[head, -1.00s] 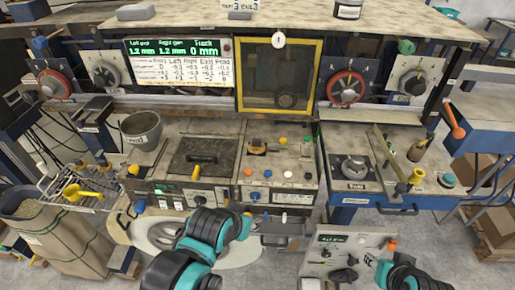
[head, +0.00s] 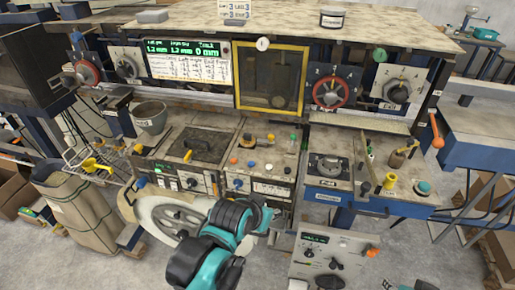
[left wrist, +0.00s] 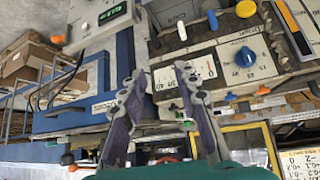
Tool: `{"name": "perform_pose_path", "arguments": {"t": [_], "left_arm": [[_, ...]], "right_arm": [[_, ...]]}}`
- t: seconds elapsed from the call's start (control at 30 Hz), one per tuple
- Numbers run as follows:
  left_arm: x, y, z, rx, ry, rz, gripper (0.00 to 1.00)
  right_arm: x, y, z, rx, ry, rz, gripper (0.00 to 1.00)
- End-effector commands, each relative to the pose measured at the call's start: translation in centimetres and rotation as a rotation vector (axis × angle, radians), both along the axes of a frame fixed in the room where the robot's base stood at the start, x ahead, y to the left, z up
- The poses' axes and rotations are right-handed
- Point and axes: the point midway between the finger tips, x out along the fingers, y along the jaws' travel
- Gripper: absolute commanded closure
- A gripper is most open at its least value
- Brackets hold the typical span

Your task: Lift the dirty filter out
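I cannot pick out the dirty filter for sure in either view. My left arm reaches up from the bottom middle of the head view, in front of the machine's lower front. Its gripper fingers are hidden or too small to tell there. In the left wrist view my left gripper (left wrist: 160,100) is open, with two dark fingers spread and nothing visible held between them. Beyond them is a control panel (left wrist: 215,70) with a blue knob (left wrist: 245,57).
A yellow-framed window (head: 305,80) is above the bench. A white reel (head: 150,213) sits low beside my left arm. A grey control box (head: 345,245) stands at the right below the blue bench unit (head: 330,187). A grey pot (head: 150,117) and a sack (head: 85,205) are at left.

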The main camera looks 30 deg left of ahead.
Motion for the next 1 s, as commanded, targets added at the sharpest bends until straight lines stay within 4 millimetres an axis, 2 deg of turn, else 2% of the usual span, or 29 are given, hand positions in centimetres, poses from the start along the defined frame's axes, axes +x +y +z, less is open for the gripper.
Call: {"name": "perform_pose_path", "arguments": {"t": [0.27, 0.47, 0.57, 0.7, 0.8, 0.9, 1.0], "left_arm": [[4.9, 2.5, 2.3, -0.006, -0.102, 0.032, 0.69], [9.1, 5.7, 3.9, 0.000, -0.197, 0.070, 0.69], [11.6, 8.1, 4.8, 0.011, -0.258, 0.099, 0.69], [14.9, 12.8, 6.0, 0.038, -0.358, 0.157, 0.69], [16.4, 15.6, 6.3, 0.060, -0.413, 0.191, 0.69], [17.1, 17.2, 6.4, 0.072, -0.443, 0.211, 0.69], [17.8, 17.8, 6.1, 0.078, -0.453, 0.217, 0.69]], "right_arm": [[0.0, 0.0, 0.9, 0.000, 0.000, 0.000, 0.60], [0.0, 0.0, 1.7, 0.000, 0.000, 0.000, 0.60], [0.0, 0.0, 2.2, 0.000, 0.000, 0.000, 0.60], [0.0, 0.0, 3.0, 0.000, 0.000, 0.000, 0.60], [0.0, 0.0, 3.3, 0.000, 0.000, 0.000, 0.60], [0.0, 0.0, 3.5, 0.000, 0.000, 0.000, 0.60], [0.0, 0.0, 3.3, 0.000, 0.000, 0.000, 0.60]]}}
